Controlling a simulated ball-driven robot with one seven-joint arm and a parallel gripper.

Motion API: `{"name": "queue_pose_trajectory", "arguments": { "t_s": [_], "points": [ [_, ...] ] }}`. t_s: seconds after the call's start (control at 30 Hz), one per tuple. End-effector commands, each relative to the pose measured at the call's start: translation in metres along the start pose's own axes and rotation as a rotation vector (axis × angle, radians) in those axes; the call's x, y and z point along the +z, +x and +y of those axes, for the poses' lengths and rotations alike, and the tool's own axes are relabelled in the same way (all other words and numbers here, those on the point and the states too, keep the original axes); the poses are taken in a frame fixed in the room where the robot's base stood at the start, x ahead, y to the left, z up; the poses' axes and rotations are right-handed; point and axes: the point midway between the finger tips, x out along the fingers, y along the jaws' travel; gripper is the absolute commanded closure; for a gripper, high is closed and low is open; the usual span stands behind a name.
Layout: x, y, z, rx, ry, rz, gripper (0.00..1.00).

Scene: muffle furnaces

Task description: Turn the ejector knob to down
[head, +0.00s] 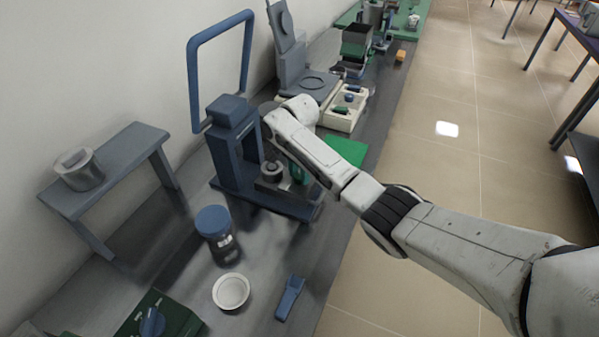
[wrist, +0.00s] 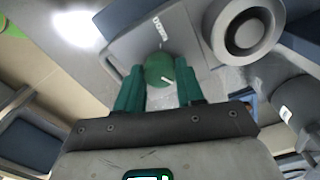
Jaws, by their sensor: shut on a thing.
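The ejector knob (wrist: 159,71) is a round green knob with a white pointer line, set on a grey plate (wrist: 180,32). The pointer line lies slanted on the knob, not straight at the label. My gripper (wrist: 160,82) has its two green fingers on either side of the knob and is shut on it. In the head view my gripper (head: 297,172) is at the right side of the blue press (head: 226,150), mostly behind my arm; the knob is hidden there.
A round grey ring-shaped part (wrist: 243,32) is close to the right finger. On the bench, a blue-lidded jar (head: 214,222), a white bowl (head: 231,291) and a blue tool (head: 290,298) stand in front of the press. A grey stand (head: 105,168) is at left.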

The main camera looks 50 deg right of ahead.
Motion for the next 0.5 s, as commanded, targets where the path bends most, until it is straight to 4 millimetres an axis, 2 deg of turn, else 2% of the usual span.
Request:
{"name": "queue_pose_trajectory", "arguments": {
  "t_s": [0.27, 0.5],
  "points": [
    [0.0003, -0.0009, -0.0001, 0.0, -0.053, -0.001, 0.93],
    [0.001, -0.0014, -0.0001, 0.002, -0.208, -0.002, 0.93]
  ]
}}
